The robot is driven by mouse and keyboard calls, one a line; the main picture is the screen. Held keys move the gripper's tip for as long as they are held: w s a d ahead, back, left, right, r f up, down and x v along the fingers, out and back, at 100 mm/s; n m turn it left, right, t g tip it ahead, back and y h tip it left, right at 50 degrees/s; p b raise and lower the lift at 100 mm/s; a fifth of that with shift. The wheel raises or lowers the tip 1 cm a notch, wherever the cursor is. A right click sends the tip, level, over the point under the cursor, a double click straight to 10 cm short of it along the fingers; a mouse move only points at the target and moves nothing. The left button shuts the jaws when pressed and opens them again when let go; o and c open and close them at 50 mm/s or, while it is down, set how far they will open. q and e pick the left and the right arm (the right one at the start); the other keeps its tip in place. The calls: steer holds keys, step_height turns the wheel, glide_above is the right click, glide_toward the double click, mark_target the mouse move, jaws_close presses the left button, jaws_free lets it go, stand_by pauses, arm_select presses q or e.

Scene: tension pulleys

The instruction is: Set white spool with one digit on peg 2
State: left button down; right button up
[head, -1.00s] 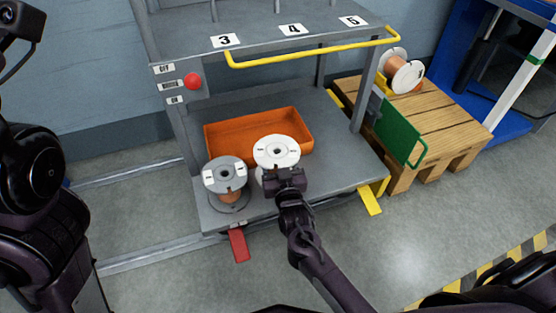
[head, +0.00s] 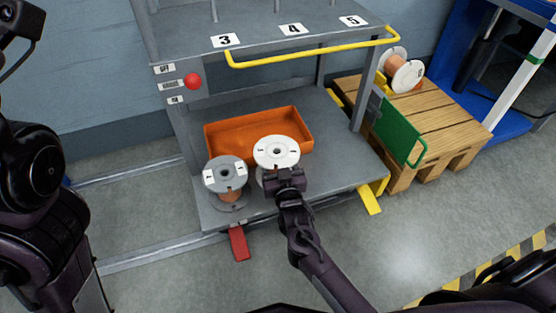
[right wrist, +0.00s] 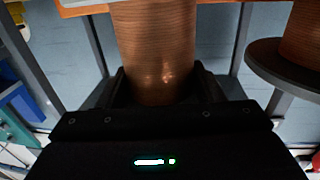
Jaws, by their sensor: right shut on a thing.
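A white spool (head: 277,151) with copper winding is upright at the front of the lower shelf (head: 345,165). Small dark marks show on its top flange, too small to read. My right gripper (head: 284,181) is shut on its copper winding (right wrist: 155,50), below the top flange. The gripper hides the spool's lower part, so I cannot tell whether it touches the shelf. Number cards 3, 4 and 5 show on the upper shelf (head: 265,48); no card 2 is readable. My left arm shows at the left edge; its gripper is out of view.
A grey-flanged copper spool (head: 225,175) stands close left of the white one. An orange bin (head: 258,133) lies just behind both. A white-flanged spool (head: 408,74) lies on the wooden pallet (head: 450,115) at right. A yellow rail (head: 315,57) crosses the upper shelf's front.

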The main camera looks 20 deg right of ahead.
steer(key=shift+f+b, duration=0.6)
steer(key=shift+f, duration=0.65)
steer(key=shift+f, duration=0.3)
steer(key=shift+s+f, duration=0.1)
steer(key=shift+f, duration=0.25)
stand_by(0.4)
steer(key=o, duration=1.4)
steer(key=shift+c, duration=0.2)
steer(key=shift+o, duration=0.5)
steer(key=shift+f, duration=0.1)
